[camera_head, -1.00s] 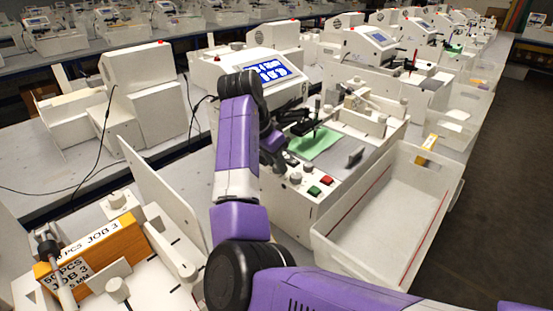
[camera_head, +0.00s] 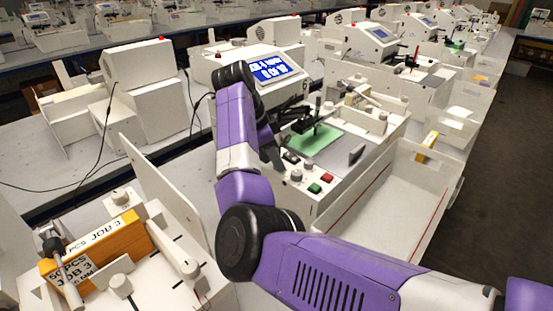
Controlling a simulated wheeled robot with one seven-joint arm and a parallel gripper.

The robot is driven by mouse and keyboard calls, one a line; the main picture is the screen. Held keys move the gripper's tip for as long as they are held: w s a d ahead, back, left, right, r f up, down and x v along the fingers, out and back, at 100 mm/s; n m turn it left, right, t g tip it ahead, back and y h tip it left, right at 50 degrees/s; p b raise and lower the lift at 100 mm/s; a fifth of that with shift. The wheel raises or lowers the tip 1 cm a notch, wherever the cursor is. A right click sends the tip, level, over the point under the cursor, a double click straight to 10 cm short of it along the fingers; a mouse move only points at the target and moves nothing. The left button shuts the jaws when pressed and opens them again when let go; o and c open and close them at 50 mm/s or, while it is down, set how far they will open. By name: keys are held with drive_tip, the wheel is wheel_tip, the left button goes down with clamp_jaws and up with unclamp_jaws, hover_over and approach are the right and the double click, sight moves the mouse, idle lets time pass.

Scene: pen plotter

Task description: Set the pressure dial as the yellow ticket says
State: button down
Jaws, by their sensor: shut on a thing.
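The near plotter (camera_head: 345,170) is a white machine with a tilted blue display (camera_head: 271,70), whose text is too small to read surely. Its front panel holds a grey knob (camera_head: 296,176), a green button (camera_head: 313,188) and a red button (camera_head: 327,176). I cannot tell which knob is the pressure dial. My dark gripper (camera_head: 273,152) points down at the left end of this panel. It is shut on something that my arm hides. A green sheet (camera_head: 313,139) lies on the bed under the black pen holder. I cannot surely make out the yellow ticket.
An orange block (camera_head: 110,245) labelled JOB 3 stands on the left machine. An upright white panel (camera_head: 165,195) stands left of my arm. More machines fill the back.

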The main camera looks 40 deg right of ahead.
drive_tip(key=c, duration=1.4)
unclamp_jaws()
drive_tip(key=shift+r, duration=0.1)
drive_tip(key=v, duration=0.7)
drive_tip(key=shift+r, duration=0.35)
drive_tip(key=shift+a, duration=0.1)
